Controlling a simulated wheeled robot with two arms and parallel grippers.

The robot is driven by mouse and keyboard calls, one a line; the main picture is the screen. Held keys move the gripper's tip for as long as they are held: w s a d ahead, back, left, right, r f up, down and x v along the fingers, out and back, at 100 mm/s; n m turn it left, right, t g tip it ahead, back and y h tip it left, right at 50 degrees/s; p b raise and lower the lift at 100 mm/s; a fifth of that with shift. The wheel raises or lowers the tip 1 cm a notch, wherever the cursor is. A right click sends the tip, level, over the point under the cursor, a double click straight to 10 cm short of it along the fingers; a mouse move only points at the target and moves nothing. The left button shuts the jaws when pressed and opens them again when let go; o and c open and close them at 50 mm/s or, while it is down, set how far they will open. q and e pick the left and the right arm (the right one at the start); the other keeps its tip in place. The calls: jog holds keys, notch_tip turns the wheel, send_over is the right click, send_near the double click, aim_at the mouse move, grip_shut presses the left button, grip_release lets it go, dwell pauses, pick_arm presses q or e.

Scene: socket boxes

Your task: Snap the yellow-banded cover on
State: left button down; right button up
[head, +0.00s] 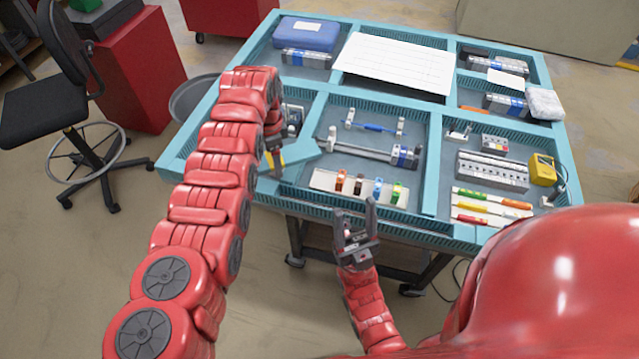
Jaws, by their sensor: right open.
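I cannot clearly pick out the yellow-banded cover. A pale strip (325,180) at the front middle of the bench holds several small parts with orange, brown, blue and green marks. A grey rail-like piece with a blue-banded end (403,156) lies behind it. My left gripper (275,160) points down over the left front compartment, partly hidden by my arm; a small yellow patch shows beside it, and I cannot tell whether it holds anything. My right gripper (355,222) is open and empty, in front of the bench's front edge, short of the strip.
The teal bench (437,170) is divided into compartments. A white sheet (398,62) and a blue case (306,34) lie at the back. At right are a yellow meter (542,170), a terminal block (492,172) and coloured markers (490,204). A black chair (45,110) stands left.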

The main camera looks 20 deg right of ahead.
aim_at(289, 160)
pick_arm(q)
jog(key=shift+s+d+f+m, duration=0.15)
jog(key=shift+s+d+m, duration=0.1)
jog(key=shift+d+m, duration=0.25)
jog(key=shift+s+d+f+m+p, duration=0.25)
jog(key=shift+s+d+f+m, duration=0.1)
jog(key=shift+d, duration=0.25)
jog(key=shift+s+d+f+m+p, duration=0.25)
jog(key=shift+s+d+m, duration=0.1)
jog(key=shift+d, duration=0.25)
jog(key=s+d+f+m, duration=0.1)
jog(key=s+d+f, duration=0.1)
jog(key=s+d+f+m+b, duration=0.1)
jog(key=s+d+f+m, duration=0.1)
jog(key=f, duration=0.1)
jog(key=s+d+f+m, duration=0.2)
jog(key=f, duration=0.1)
jog(key=shift+s, duration=0.35)
jog(key=shift+w+f, duration=0.1)
jog(key=shift+f, duration=0.15)
jog(key=shift+r, duration=0.1)
jog(key=shift+b, duration=0.45)
